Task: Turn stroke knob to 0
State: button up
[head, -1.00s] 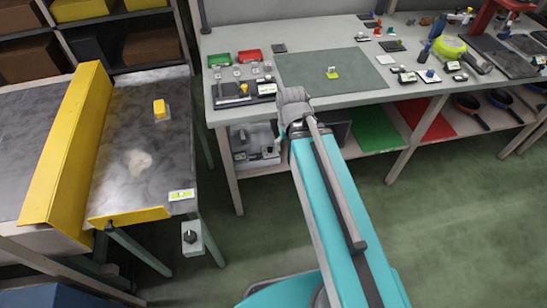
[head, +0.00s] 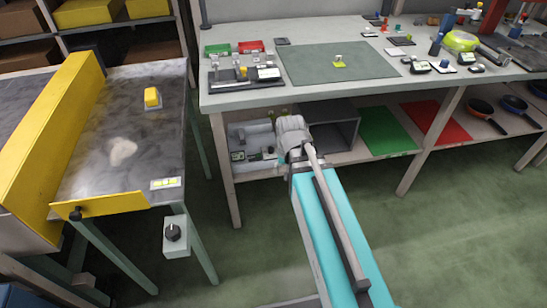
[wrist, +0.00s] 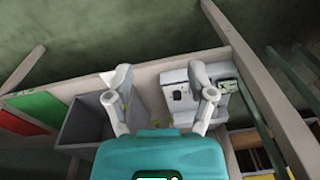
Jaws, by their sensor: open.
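A black knob (head: 173,232) sits on a small pale grey box (head: 176,245) at the front right leg of the pan conveyor (head: 125,140), left in the head view. A pale mark shows on the knob; any scale or label is too small to read. My gripper (wrist: 161,78) is open and empty in the wrist view, its two grey fingers spread wide. In the head view it is mostly hidden behind my wrist, right of the knob and well apart from it. The knob does not show in the wrist view.
A workbench (head: 240,102) stands at the back right, its lower shelf holding a dark grey bin (head: 348,128) and a light tray (head: 235,155) near my arm. Green floor (head: 240,235) between the box and my arm is clear.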

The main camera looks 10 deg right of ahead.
jog(key=w+f+m+b, duration=0.3)
jog(key=w+f+b, duration=0.1)
jog(key=f+b, duration=0.25)
jog(key=m+t+y+b, duration=0.1)
jog(key=m+t+y, duration=0.15)
jog(key=m, duration=1.75)
send_near(271, 148)
notch_tip(271, 148, down, 3)
jog(key=shift+s+a+r, duration=0.15)
jog(key=shift+r, duration=0.05)
jog(key=shift+w+r+m+y, duration=0.1)
jog(key=shift+w+m+y, duration=0.15)
jog(key=shift+w+m, duration=0.55)
jog(key=shift+s, duration=0.25)
jog(key=shift+b+x, duration=3.65)
jog(key=shift+x, duration=0.1)
